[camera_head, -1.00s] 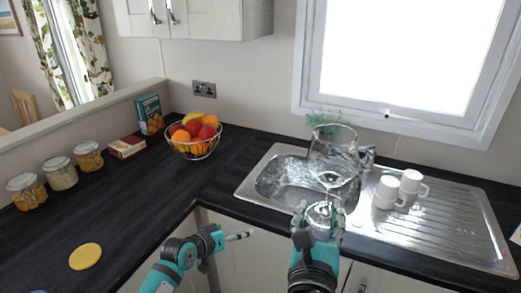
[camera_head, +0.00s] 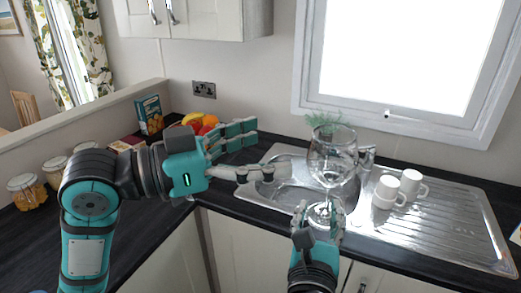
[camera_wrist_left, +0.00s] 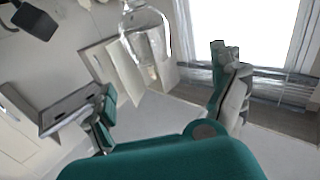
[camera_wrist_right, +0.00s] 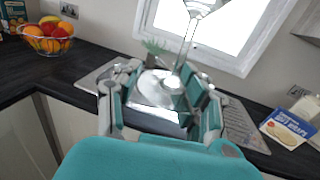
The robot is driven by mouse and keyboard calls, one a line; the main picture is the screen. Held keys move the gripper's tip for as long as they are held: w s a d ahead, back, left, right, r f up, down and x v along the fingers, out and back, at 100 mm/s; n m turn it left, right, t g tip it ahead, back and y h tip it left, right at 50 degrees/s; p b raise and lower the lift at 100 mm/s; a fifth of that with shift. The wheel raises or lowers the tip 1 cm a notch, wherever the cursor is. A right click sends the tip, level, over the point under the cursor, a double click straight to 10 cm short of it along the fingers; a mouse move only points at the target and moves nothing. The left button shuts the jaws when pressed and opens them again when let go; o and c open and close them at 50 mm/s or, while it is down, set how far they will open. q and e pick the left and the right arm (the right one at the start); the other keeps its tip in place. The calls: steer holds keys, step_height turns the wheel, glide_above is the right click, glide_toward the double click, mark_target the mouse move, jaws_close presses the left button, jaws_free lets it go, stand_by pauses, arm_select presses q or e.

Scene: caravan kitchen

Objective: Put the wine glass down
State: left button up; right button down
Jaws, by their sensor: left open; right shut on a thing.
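The clear wine glass (camera_head: 333,158) is upright in front of the sink in the head view. My right gripper (camera_head: 319,212) is shut on its foot from below. In the right wrist view the glass's stem (camera_wrist_right: 187,48) rises from a round foot between the fingers (camera_wrist_right: 160,95). My left gripper (camera_head: 262,152) is open and empty, to the left of the glass, fingers pointing right towards it, apart from it. The left wrist view shows the glass (camera_wrist_left: 146,38) beyond the open left fingers. Whether the foot touches any surface cannot be told.
The metal sink and drainer (camera_head: 440,222) lie behind and right of the glass. White mugs (camera_head: 398,188) stand on the drainer. A fruit bowl (camera_wrist_right: 48,38) and several jars (camera_head: 26,187) are on the dark counter at left. A box (camera_wrist_right: 288,129) lies at the right end.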

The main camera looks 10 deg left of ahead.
mark_target(350, 135)
arm_select(q)
steer(key=shift+m, duration=0.3)
steer(key=x, duration=0.4)
steer(key=s+x, duration=0.1)
steer(key=x, duration=0.2)
steer(key=d+x, duration=0.1)
steer(key=x, duration=0.3)
steer(key=shift+d+r, duration=0.15)
steer(key=shift+d, duration=0.05)
steer(key=c, duration=1.3)
steer(key=shift+c, duration=0.4)
arm_select(e)
steer(key=c, duration=0.7)
jaws_free()
steer(key=shift+o, duration=0.2)
